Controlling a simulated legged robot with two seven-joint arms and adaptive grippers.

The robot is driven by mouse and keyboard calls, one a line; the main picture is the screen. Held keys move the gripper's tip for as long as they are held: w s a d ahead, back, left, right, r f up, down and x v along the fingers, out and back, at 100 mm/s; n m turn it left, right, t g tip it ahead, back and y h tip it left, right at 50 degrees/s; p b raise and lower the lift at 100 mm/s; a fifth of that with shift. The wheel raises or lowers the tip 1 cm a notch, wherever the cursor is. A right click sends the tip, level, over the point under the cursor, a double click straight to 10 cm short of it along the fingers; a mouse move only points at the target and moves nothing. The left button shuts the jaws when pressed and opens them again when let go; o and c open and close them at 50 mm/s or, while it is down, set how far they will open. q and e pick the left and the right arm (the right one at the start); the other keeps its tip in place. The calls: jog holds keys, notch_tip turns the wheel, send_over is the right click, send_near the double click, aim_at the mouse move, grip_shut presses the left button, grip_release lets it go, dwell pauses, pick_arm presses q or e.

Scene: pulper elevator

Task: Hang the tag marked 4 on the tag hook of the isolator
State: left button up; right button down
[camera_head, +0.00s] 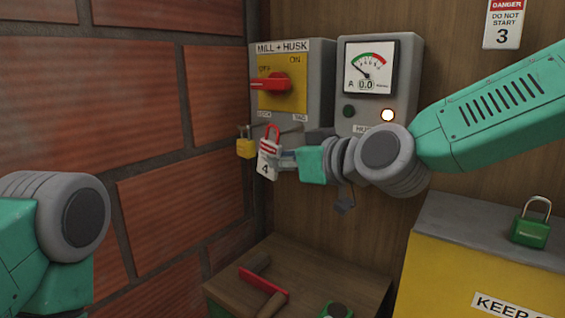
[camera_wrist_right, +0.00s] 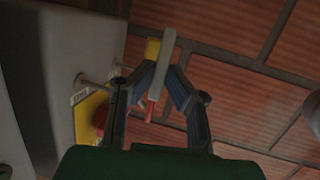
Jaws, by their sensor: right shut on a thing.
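The white tag marked 4 (camera_head: 265,168), with a red top, is held in my right gripper (camera_head: 279,158). In the right wrist view the tag (camera_wrist_right: 161,72) shows nearly edge-on between the fingertips (camera_wrist_right: 160,82). The isolator (camera_head: 319,85) is a grey box labelled MILL + HUSK with a red handle (camera_head: 270,84) on a yellow plate. Its tag hook (camera_head: 292,130) sticks out by the TAG label, above and right of the held tag. The tag appears apart from the hook; the exact gap cannot be told. My left gripper is out of view.
A yellow padlock (camera_head: 246,148) hangs at the isolator's LOCK side, close to the tag. A meter box (camera_head: 402,75) stands to the right. A brick wall closes the left.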

jog(key=shift+w+a, duration=0.45)
jog(key=shift+a, duration=0.05)
jog(key=shift+w+f, duration=0.1)
jog(key=shift+w, duration=0.1)
jog(key=shift+w+d+f+b, duration=0.2)
jog(key=shift+w+d+f, duration=0.1)
jog(key=shift+d, duration=0.15)
jog(key=shift+w+d+f+b, duration=0.2)
jog(key=shift+w+d, duration=0.1)
jog(key=shift+d, duration=0.15)
jog(key=c, duration=1.6)
grip_release()
jog(key=shift+d, duration=0.15)
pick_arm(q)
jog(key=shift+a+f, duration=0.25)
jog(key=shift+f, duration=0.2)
pick_arm(e)
jog(key=shift+o, duration=0.5)
jog(key=shift+w+d, duration=0.1)
jog(key=shift+d, duration=0.15)
